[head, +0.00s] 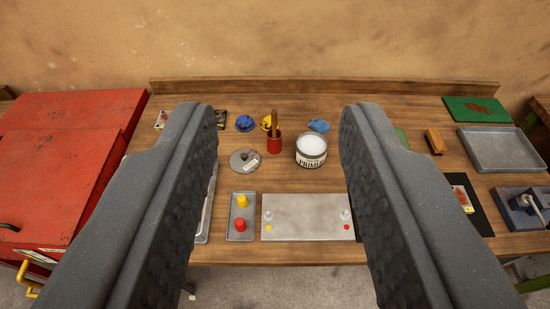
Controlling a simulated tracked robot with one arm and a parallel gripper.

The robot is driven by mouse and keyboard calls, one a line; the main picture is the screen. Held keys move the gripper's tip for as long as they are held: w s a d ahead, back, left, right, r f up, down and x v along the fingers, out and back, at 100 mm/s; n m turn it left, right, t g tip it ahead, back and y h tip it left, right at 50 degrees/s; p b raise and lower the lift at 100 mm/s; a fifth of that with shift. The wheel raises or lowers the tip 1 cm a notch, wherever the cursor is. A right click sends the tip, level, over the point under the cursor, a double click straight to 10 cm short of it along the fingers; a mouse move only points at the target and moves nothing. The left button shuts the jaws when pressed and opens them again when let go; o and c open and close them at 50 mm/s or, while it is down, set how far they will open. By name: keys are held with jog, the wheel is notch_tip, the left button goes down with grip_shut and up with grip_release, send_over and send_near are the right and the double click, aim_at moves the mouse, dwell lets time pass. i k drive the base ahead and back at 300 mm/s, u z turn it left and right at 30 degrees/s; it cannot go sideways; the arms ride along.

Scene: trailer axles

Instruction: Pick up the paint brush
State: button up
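My gripper (275,115) is open, its two dark grey fingers wide apart above the wooden workbench, with nothing between them. A small red cup (275,144) stands on the bench between the fingers in the picture. A can of primer (311,150) with white content stands just right of the red cup. The fingers hide parts of the bench on both sides.
A round lid (244,160) lies left of the cup. In front are a small tray (241,216) with yellow and red pieces and a grey plate (307,217). Blue and yellow items lie behind. A large metal tray (500,149) is at right, a red cabinet (70,170) at left.

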aim_at(274, 115)
jog(key=u, duration=0.05)
jog(key=k, duration=0.6)
jog(key=z, duration=0.65)
jog(key=i, duration=2.05)
jog(key=u, duration=0.65)
